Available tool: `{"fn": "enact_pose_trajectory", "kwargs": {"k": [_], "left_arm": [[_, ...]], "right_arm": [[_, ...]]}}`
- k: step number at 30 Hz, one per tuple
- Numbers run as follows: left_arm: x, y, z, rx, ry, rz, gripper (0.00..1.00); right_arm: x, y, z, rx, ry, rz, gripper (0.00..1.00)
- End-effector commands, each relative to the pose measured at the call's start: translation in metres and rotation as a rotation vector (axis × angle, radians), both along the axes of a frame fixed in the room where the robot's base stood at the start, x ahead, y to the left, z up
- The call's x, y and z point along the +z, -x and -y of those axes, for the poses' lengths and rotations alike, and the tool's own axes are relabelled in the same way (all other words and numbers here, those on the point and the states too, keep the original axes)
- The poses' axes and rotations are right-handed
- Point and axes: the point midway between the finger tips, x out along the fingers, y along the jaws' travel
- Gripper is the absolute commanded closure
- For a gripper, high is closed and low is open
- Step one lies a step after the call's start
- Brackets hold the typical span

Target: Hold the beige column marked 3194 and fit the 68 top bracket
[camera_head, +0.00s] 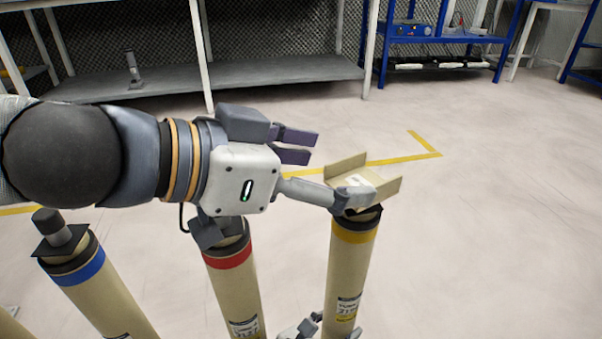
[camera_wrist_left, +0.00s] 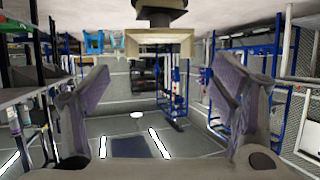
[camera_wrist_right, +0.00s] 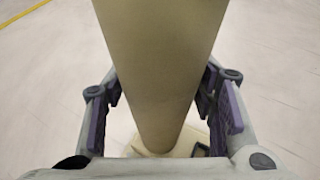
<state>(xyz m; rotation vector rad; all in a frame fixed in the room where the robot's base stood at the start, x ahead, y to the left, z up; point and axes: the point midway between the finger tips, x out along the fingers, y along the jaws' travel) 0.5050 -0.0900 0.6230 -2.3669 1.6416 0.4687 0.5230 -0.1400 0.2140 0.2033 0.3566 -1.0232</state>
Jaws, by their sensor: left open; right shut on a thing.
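A beige column (camera_head: 345,270) with a yellow band stands right of centre in the head view; its label is too small to read surely. A beige U-shaped bracket (camera_head: 376,186) sits on its dark top, a white tag inside. The bracket also shows at the top of the left wrist view (camera_wrist_left: 160,37). My left gripper (camera_head: 325,168) is open beside the bracket; one finger overlaps the bracket's near side in the picture. I cannot tell whether they touch. My right gripper (camera_head: 304,328) is shut on the column low down. The column fills the jaws in the right wrist view (camera_wrist_right: 158,70).
A red-banded column (camera_head: 232,280) stands close left under my left wrist. A blue-banded column (camera_head: 100,290) with a dark cap stands further left. A grey shelf (camera_head: 280,72) and a blue bench (camera_head: 440,38) stand at the back. The floor on the right is clear.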

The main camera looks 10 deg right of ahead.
Motion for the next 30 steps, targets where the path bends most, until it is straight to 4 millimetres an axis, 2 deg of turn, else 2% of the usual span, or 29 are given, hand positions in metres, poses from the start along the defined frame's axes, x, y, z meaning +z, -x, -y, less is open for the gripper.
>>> {"fn": "enact_pose_trajectory", "kwargs": {"k": [1, 12, 28, 29, 30], "left_arm": [[0.008, 0.004, -0.015, 0.006, 0.004, 0.001, 0.20], [0.022, 0.018, -0.050, 0.005, 0.004, -0.002, 0.20], [0.024, 0.020, -0.054, -0.001, 0.001, -0.001, 0.20], [0.024, 0.020, -0.054, -0.001, 0.001, -0.001, 0.20], [0.024, 0.020, -0.054, -0.001, 0.001, -0.001, 0.20]], "right_arm": [[0.000, 0.000, 0.000, 0.000, -0.001, 0.002, 1.00], [0.000, 0.000, 0.000, -0.001, 0.000, 0.002, 1.00], [0.000, 0.000, 0.000, -0.001, 0.000, 0.002, 1.00], [0.000, 0.000, 0.000, -0.001, 0.000, 0.002, 0.46], [0.000, 0.000, 0.000, -0.001, 0.000, 0.002, 0.37]]}}
